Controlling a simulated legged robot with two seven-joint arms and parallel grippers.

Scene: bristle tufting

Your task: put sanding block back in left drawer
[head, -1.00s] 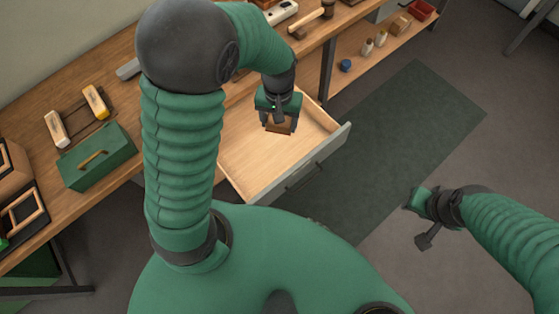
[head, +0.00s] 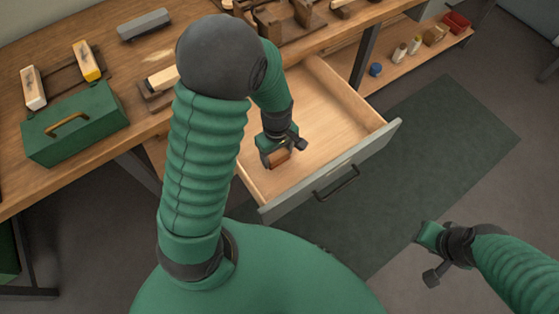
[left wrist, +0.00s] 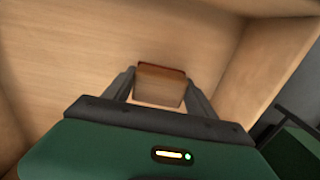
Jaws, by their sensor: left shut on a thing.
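The sanding block (head: 279,157) is a small brown block between the fingers of my left gripper (head: 272,160). In the left wrist view the block (left wrist: 160,84) sits between both fingers (left wrist: 160,92), with the drawer's pale wood floor (left wrist: 65,60) behind it. The left drawer (head: 330,175) is pulled open, with a grey-green front and a dark handle. My left gripper is shut on the block, low inside the drawer near its left front part. I cannot tell whether the block touches the floor. My right gripper (head: 428,256) is off to the right, away from the bench.
The workbench (head: 60,185) holds a green toolbox (head: 75,123), a grey block (head: 145,24) and two brushes on the left. A lower shelf (head: 415,62) with small jars is at the upper right. The rest of the drawer floor looks empty.

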